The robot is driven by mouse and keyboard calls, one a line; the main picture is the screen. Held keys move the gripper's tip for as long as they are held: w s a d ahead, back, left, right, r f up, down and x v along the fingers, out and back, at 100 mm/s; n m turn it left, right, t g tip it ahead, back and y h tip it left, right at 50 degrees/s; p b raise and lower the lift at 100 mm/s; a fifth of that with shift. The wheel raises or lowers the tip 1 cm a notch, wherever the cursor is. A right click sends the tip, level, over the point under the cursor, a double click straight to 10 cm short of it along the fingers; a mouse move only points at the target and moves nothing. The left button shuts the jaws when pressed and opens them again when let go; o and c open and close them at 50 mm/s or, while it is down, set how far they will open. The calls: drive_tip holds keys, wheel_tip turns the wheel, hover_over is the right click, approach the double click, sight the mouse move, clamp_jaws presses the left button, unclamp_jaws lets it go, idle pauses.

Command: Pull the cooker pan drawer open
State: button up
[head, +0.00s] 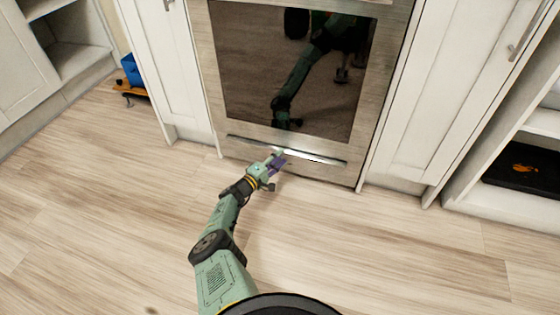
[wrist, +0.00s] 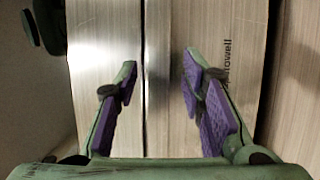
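The cooker pan drawer (head: 310,172) is the low metal front beneath the oven glass, and it looks closed. Its long handle (head: 325,160) runs across near its top edge. My gripper (head: 279,160) is at the middle of the handle and hides part of it. In the wrist view my gripper (wrist: 159,75) is open, with one purple-padded finger on each side of the narrow vertical strip of the handle (wrist: 157,70). Both fingers look apart from it. I cannot tell how deep the handle sits between them.
The oven door (head: 290,65) above has dark reflective glass. White cupboards stand on the left (head: 172,70) and right (head: 435,95). A blue and orange object (head: 131,78) lies on the floor at the left. The wooden floor (head: 370,245) before the drawer is clear apart from my arm.

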drive_tip(key=shift+w+d, duration=0.3)
drive_tip(key=shift+w, duration=0.1)
clamp_jaws()
idle(0.7)
